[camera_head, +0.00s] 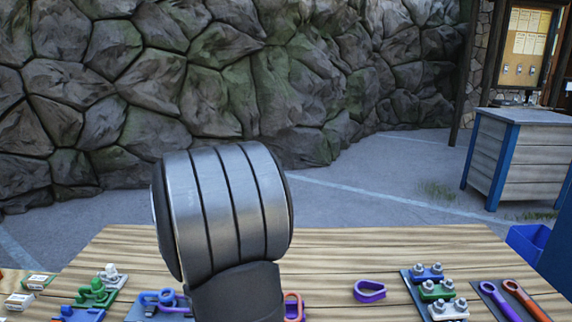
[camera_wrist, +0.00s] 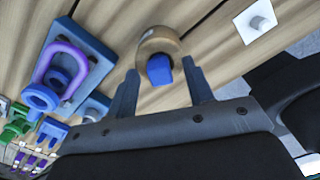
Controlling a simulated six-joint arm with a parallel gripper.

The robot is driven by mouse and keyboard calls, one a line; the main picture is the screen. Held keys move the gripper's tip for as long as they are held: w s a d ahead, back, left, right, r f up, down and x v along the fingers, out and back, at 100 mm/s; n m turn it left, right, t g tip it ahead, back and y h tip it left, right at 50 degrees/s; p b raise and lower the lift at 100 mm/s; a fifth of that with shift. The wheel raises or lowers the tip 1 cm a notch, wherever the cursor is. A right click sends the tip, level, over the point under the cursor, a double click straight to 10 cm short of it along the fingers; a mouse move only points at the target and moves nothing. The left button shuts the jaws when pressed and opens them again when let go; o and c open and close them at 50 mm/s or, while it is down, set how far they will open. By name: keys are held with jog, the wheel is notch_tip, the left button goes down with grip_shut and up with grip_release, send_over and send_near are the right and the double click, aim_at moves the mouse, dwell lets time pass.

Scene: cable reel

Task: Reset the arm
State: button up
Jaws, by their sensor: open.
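My gripper (camera_wrist: 158,67) shows in the wrist view with its two dark fingers apart and nothing held between them. Beyond the fingertips, a tan round piece with a blue block (camera_wrist: 160,70) at its middle appears on the wooden table (camera_wrist: 125,25); I cannot tell its distance from the fingers. In the head view my thick grey arm link fills the lower middle and the gripper is hidden. The wooden table (camera_head: 330,250) runs along the bottom there. No cable reel can be made out for certain.
A purple shackle (camera_wrist: 62,62) on a blue plate lies left of the fingers. A white square with a grey stud (camera_wrist: 257,20) is at upper right. In the head view, a purple ring (camera_head: 369,291), a bolted block board (camera_head: 436,292) and a wrench board (camera_head: 511,301) lie right.

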notch_tip(320, 180, up, 17)
notch_tip(320, 180, down, 17)
jog(key=shift+r, duration=0.2)
jog(key=shift+w, duration=0.1)
jog(key=r, duration=0.6)
jog(key=shift+w+a+r, duration=0.15)
jog(key=shift+a+r, duration=0.1)
jog(key=shift+a, duration=0.05)
jog(key=w+a+r, duration=0.1)
jog(key=w+a, duration=0.3)
jog(key=a, duration=0.1)
jog(key=shift+a+r, duration=0.15)
jog(key=shift+r, duration=0.15)
jog(key=shift+o, duration=0.4)
